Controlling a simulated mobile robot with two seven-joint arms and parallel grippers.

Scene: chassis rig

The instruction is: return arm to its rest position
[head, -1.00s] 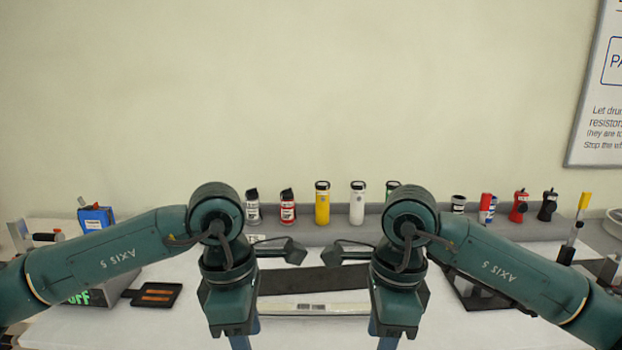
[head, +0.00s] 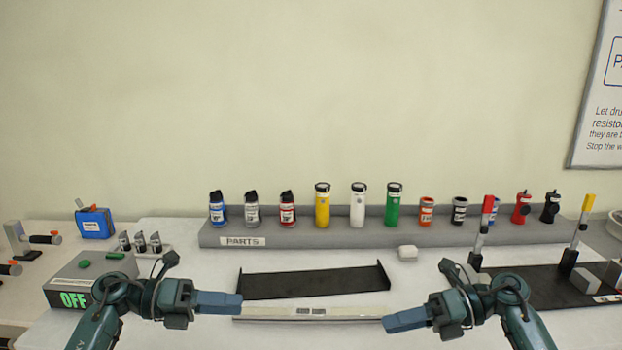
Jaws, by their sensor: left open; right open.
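My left gripper (head: 220,303) is low in the head view, left of centre, its blue-grey fingers pointing right. My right gripper (head: 406,319) is low and right of centre, its fingers pointing left. Both are open with nothing seen between their fingers. Their tips lie near the two ends of a pale bar (head: 310,312) at the bench's front. The two arms are folded low, and their lower links run out of the bottom of the picture.
A dark tray (head: 312,283) lies between the grippers. A grey parts shelf (head: 330,234) holds several coloured cylinders behind it. A box reading OFF (head: 72,299) stands left. A black board (head: 537,286) with red and yellow-topped posts is right.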

